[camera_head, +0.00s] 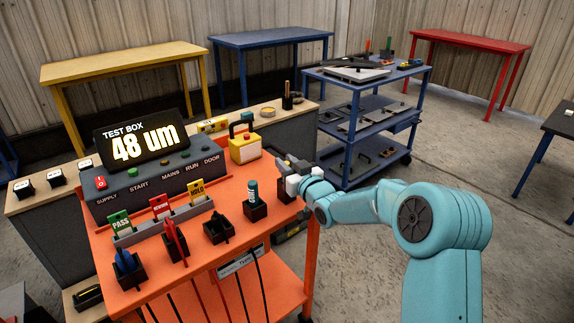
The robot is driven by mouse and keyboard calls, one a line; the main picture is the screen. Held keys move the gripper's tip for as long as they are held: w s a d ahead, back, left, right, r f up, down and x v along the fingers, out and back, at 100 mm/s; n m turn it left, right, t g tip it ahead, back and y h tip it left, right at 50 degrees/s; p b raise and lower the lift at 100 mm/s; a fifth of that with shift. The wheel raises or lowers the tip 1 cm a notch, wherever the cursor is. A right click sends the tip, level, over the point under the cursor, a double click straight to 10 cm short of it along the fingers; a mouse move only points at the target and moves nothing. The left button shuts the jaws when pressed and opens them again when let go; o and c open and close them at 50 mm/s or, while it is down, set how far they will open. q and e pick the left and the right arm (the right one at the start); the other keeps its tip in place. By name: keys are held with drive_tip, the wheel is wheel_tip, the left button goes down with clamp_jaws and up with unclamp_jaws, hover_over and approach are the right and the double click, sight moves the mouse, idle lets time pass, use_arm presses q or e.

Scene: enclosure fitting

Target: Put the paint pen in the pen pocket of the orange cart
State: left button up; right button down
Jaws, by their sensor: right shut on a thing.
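The orange cart (270,227) stands in front of me with a row of black pockets along its near side. My right gripper (283,180) is at the cart's right edge, just right of that cylinder. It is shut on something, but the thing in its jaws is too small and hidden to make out. My left gripper is not in view.
A test box (141,144) reads 48 um. A yellow lockout-like box (244,149) stands behind. A blue trolley (350,152) stands at the right.

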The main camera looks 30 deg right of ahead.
drive_tip(key=shift+s+r, duration=0.1)
drive_tip(key=shift+f, duration=0.2)
drive_tip(key=c, duration=0.9)
unclamp_jaws()
drive_tip(key=shift+r, duration=0.1)
drive_tip(key=shift+c, duration=0.2)
drive_tip(key=shift+r, duration=0.1)
